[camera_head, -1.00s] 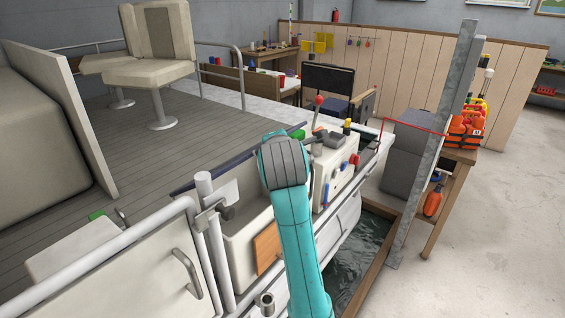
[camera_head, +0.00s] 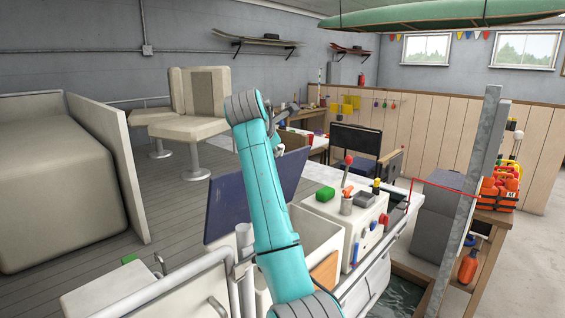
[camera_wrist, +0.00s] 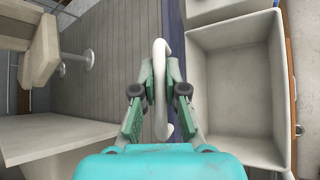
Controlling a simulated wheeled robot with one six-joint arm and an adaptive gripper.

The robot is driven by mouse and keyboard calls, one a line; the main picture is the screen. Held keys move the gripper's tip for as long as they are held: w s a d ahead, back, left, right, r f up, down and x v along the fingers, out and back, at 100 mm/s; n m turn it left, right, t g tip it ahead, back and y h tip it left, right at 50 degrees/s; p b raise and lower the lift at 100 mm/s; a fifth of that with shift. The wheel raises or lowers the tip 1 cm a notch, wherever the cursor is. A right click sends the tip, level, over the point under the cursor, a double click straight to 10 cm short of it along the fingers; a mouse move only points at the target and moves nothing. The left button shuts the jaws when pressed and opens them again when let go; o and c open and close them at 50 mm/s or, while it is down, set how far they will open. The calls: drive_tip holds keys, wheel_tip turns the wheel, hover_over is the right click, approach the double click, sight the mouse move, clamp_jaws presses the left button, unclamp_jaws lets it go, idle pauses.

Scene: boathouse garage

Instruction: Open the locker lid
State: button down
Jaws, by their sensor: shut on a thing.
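The dark blue locker lid (camera_head: 222,208) stands raised and tilted in the head view, partly hidden by my arm. In the wrist view the lid (camera_wrist: 176,18) shows nearly edge-on as a narrow blue strip. A white curved handle (camera_wrist: 161,58) is on the lid. My gripper (camera_wrist: 160,92) is shut on this handle, one finger on each side. The pale locker (camera_wrist: 238,85) beside the lid is uncovered and its inside looks empty. In the head view the locker (camera_head: 312,232) is partly behind my arm, and my gripper is mostly hidden.
A seat (camera_head: 195,120) stands on the deck behind. Metal rails (camera_head: 150,285) run in front. A grey post (camera_head: 468,190) rises at the right.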

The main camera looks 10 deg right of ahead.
drive_tip(key=shift+w+a+r, duration=0.25)
drive_tip(key=shift+w+a, duration=0.3)
drive_tip(key=shift+w, duration=0.2)
drive_tip(key=shift+w+a+r, duration=0.3)
drive_tip(key=shift+w+a, duration=0.2)
drive_tip(key=shift+w, duration=0.3)
drive_tip(key=shift+w+a+r, duration=0.25)
drive_tip(key=shift+w+a, duration=0.3)
drive_tip(key=shift+w, duration=0.2)
drive_tip(key=c, duration=1.2)
unclamp_jaws()
drive_tip(key=v, duration=1.1)
drive_tip(key=shift+s+a+r, duration=0.2)
drive_tip(key=shift+s, duration=0.05)
